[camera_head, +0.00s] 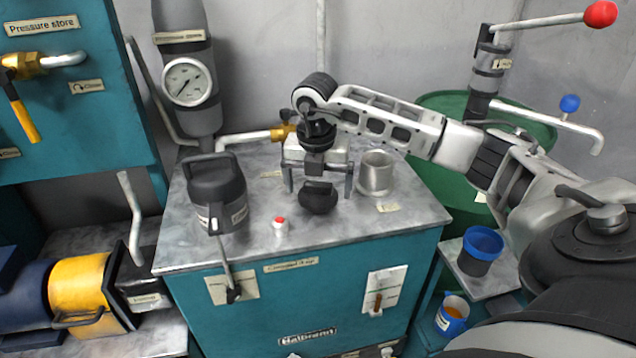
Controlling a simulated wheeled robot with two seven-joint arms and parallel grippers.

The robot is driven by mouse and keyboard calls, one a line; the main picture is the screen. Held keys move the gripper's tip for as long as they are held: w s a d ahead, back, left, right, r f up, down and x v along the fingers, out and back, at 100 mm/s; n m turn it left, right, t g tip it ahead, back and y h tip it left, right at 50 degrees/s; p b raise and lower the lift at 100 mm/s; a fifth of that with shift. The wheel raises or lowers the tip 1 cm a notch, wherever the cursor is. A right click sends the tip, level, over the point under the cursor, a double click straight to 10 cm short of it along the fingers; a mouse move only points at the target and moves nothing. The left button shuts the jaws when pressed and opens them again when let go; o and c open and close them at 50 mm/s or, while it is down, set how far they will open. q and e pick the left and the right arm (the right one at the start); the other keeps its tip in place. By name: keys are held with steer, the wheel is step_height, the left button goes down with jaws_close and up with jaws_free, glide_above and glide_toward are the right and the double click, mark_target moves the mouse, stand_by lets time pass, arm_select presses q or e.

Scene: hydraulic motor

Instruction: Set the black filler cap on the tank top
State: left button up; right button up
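The black filler cap (318,199) is a round dark piece with a blocky top. It appears to rest on the grey tank top (345,228), near the middle. My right gripper (319,188) points down just above and behind it. Its two fingers are spread wide, one to each side of the cap's upper part, with visible gaps and no grip on it. A grey metal filler neck (377,174) stands uncovered to the right of the gripper. My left gripper is not in view.
A dark grey can (217,194) stands on the tank top at left, with a small red-topped button (280,224) beside it. A pressure gauge (187,82) is behind. A blue-rimmed cup (480,250) is at right. The tank top's front right is clear.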

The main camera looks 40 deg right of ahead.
mark_target(317, 198)
steer(key=shift+r, duration=0.55)
step_height(317, 198, up, 11)
steer(key=a, duration=0.1)
steer(key=shift+s, duration=0.45)
steer(key=shift+a, duration=0.1)
